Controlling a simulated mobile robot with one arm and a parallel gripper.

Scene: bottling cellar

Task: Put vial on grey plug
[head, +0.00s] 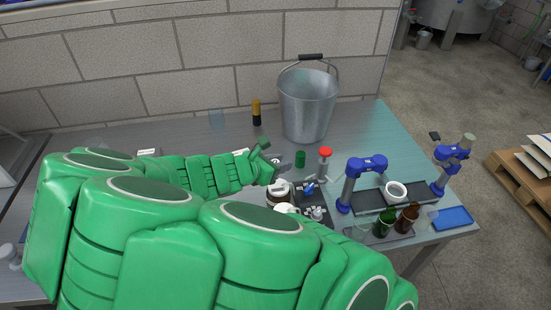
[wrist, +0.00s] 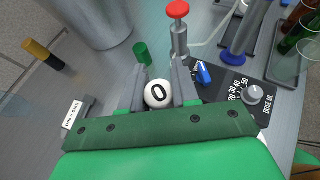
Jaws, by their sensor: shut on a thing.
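In the wrist view, my gripper (wrist: 159,87) is shut on a round white thing marked 0 (wrist: 158,94), which I take to be the vial. Only its top shows between the fingers, and its lower part is hidden. In the head view, my gripper (head: 268,157) is beyond my green arm, near the middle of the bench, and the held thing cannot be made out. I cannot pick out the grey plug with certainty. A small dark grey block (wrist: 88,101) lies beside a white label at the left in the wrist view.
A green cylinder (wrist: 141,52) and a red-topped post (wrist: 178,11) stand just beyond the gripper. A black dial panel (wrist: 226,93) is to the right. A brown jar with a white lid (head: 278,191) is close to my arm. A metal bucket (head: 307,104) stands behind.

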